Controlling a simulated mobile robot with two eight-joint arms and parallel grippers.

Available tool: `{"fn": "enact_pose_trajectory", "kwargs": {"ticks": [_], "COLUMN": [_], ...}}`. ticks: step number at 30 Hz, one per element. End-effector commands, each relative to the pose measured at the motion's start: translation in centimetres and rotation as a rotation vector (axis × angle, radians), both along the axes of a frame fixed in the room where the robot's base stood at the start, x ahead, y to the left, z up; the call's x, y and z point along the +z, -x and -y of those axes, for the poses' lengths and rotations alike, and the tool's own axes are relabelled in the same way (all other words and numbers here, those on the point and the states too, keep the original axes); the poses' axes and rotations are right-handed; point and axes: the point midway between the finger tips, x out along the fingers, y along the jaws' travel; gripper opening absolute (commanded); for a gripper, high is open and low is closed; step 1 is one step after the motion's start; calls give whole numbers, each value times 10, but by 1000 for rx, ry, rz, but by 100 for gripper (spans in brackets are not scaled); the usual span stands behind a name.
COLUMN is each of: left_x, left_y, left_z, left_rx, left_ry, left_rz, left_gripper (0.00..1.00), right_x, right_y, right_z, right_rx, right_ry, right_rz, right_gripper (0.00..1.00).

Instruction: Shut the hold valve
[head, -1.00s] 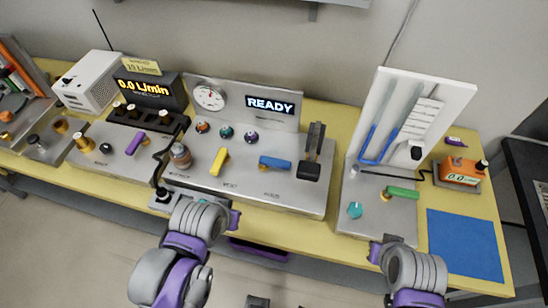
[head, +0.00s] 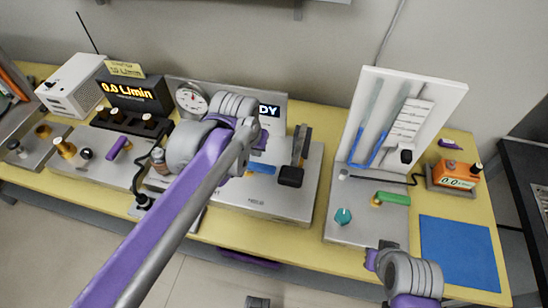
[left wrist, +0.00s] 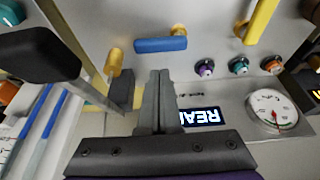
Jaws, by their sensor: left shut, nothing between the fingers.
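A blue valve handle (head: 262,168) lies sideways on the middle panel. It also shows in the left wrist view (left wrist: 160,44), with its brass stem at one end. I take it for the hold valve, though its label is too small to read surely. My left gripper (left wrist: 160,73) is shut and empty. Its fingertips appear close to the blue handle in the left wrist view, with no clear contact. In the head view my left arm hides its fingers and the yellow handle; the yellow handle (left wrist: 262,20) shows in the left wrist view. My right gripper's fingers are not clearly visible.
A black-knobbed lever (head: 291,176) stands right of the blue handle. A gauge (left wrist: 272,110), the READY display (left wrist: 201,116) and several coloured knobs are nearby. A green handle (head: 393,198) and a teal knob (head: 343,216) are on the right panel. A blue mat (head: 458,250) is clear.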

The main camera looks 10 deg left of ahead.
Motion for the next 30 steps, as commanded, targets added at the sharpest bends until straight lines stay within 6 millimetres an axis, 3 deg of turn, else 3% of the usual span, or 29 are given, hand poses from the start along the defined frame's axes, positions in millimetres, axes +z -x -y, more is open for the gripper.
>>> {"fn": "enact_pose_trajectory", "kwargs": {"ticks": [3,7,22,26,30], "left_x": [2,3,2,-10,-35], "left_y": [-26,-42,-48,-52,-60], "left_z": [9,14,16,16,16], "left_rx": [-6,-7,-8,-8,-8], "left_ry": [-2,-3,-4,-4,-4], "left_rz": [-18,-27,-31,-31,-31], "left_gripper": [0,0,0,0,0], "right_x": [-6,-8,-9,-10,-13], "right_y": [1,2,2,2,3], "right_z": [0,0,0,0,0], "right_rx": [0,0,0,0,0], "right_ry": [0,0,0,0,0], "right_rz": [-3,-4,-4,-5,-6], "right_gripper": [0,0,0,0,0]}}
